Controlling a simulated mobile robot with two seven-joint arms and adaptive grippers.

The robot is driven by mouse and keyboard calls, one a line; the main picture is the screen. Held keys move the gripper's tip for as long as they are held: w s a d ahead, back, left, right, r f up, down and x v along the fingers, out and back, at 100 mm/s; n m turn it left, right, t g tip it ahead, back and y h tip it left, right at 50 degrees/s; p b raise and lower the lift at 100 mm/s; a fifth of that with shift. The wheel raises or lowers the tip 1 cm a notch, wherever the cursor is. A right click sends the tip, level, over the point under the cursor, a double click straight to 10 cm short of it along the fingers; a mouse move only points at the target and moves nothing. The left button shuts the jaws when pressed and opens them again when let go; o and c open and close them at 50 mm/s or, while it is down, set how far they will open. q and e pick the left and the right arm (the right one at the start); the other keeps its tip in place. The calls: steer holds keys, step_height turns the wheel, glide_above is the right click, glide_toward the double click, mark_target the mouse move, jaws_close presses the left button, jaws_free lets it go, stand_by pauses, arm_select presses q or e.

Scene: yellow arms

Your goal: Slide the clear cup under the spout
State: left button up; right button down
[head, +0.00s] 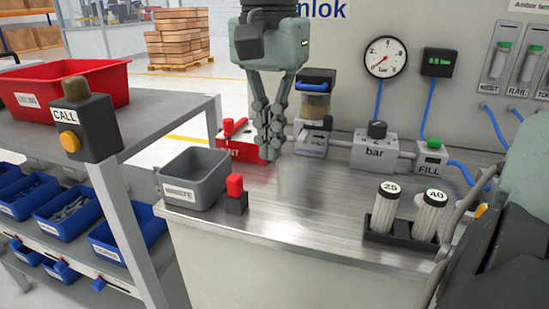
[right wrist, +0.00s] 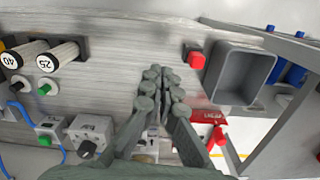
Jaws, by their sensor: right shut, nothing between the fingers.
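My right gripper (head: 270,152) comes down from the top of the head view, fingers together and empty, a little above the metal bench (head: 300,215). In the right wrist view its shut fingertips (right wrist: 162,82) point over bare bench. Behind and right of it stands a grey unit with a clear, amber-tinted bowl (head: 315,106) under a black cap, with a small black part (head: 327,123) sticking out in front. I cannot clearly tell a separate clear cup or a spout; part of that unit is hidden by the fingers. My left gripper is not in view.
A grey bin (head: 190,185) and a red switch (head: 235,190) stand front left. A red block (head: 228,148) is behind. Cylinders marked 25 (head: 384,212) and 40 (head: 430,216) stand in a black holder. A regulator (head: 376,150) and FILL valve (head: 431,157) line the back. Mid-bench is clear.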

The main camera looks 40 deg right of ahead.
mark_target(272, 217)
step_height(272, 217, down, 10)
steer(key=shift+s+a, duration=0.1)
steer(key=shift+s, duration=0.05)
steer(key=shift+w+d+r, duration=0.15)
steer(key=shift+w+d, duration=0.15)
steer(key=shift+d, duration=0.35)
steer(key=shift+w+d+r, duration=0.15)
steer(key=shift+w+d, duration=0.1)
steer(key=shift+d, duration=0.35)
steer(key=shift+w+d+p, duration=0.25)
steer(key=shift+d+p, duration=0.1)
steer(key=shift+d, duration=0.3)
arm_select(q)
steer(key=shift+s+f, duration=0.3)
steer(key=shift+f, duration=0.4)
